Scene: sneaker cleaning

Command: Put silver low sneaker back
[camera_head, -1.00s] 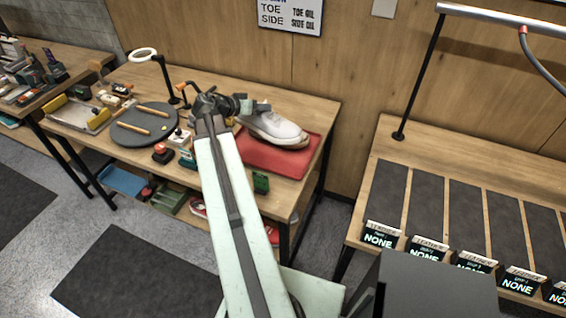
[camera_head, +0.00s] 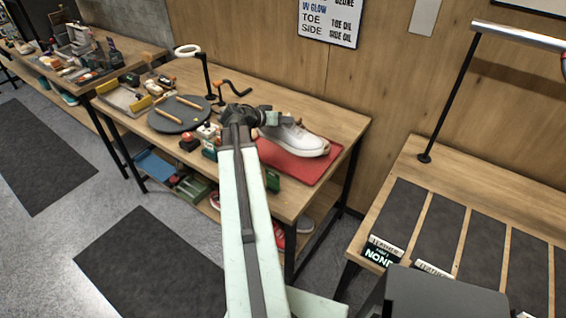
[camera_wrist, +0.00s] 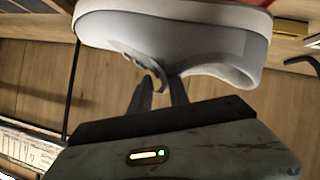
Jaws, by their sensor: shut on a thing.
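The pale silver-white low sneaker (camera_head: 298,139) shows over the red mat (camera_head: 318,171) on the middle wooden table, toe to the right. My gripper (camera_head: 285,119) is at its heel and collar end. In the wrist view the sneaker (camera_wrist: 170,30) fills the top, with its thick pale sole uppermost in the picture. My gripper (camera_wrist: 160,88) is shut on the sneaker by the edge of its opening. Whether the sole touches the mat is hard to tell. Part of the heel is hidden behind my gripper in the head view.
At right, a bench (camera_head: 465,175) has several empty dark pads with small signs, one reading NONE. Shoes sit on the shelf below. Grey floor with dark mats lies in front.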

